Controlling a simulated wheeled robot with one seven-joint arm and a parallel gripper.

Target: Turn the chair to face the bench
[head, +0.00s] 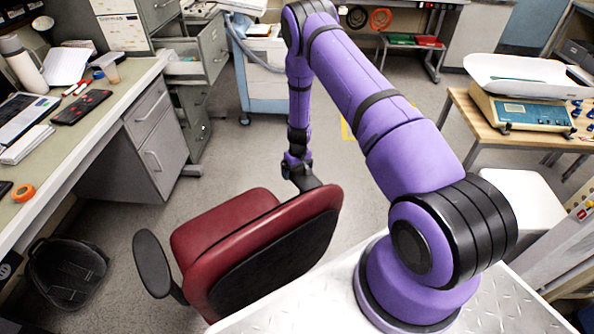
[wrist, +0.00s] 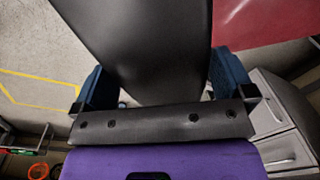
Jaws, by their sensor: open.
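The red chair (head: 225,222) stands in front of me, with its black back shell (head: 275,255) toward me and its seat toward the upper left. One dark armrest (head: 152,268) is on its left; the other (head: 306,178) is at the far right side by my gripper (head: 295,160). In the wrist view, my gripper (wrist: 162,82) is open, with its blue fingers on either side of the dark armrest (wrist: 145,40). Contact cannot be told. A corner of red chair (wrist: 270,20) shows there too. The bench (head: 75,142) runs along the left. The chair's base is hidden.
A black bag (head: 68,272) lies on the floor below the bench. Bench drawers (head: 158,140) and a grey cabinet (head: 205,60) stand beyond the chair. A blue cart (head: 262,85) is at the back. Floor between the bench and chair is clear.

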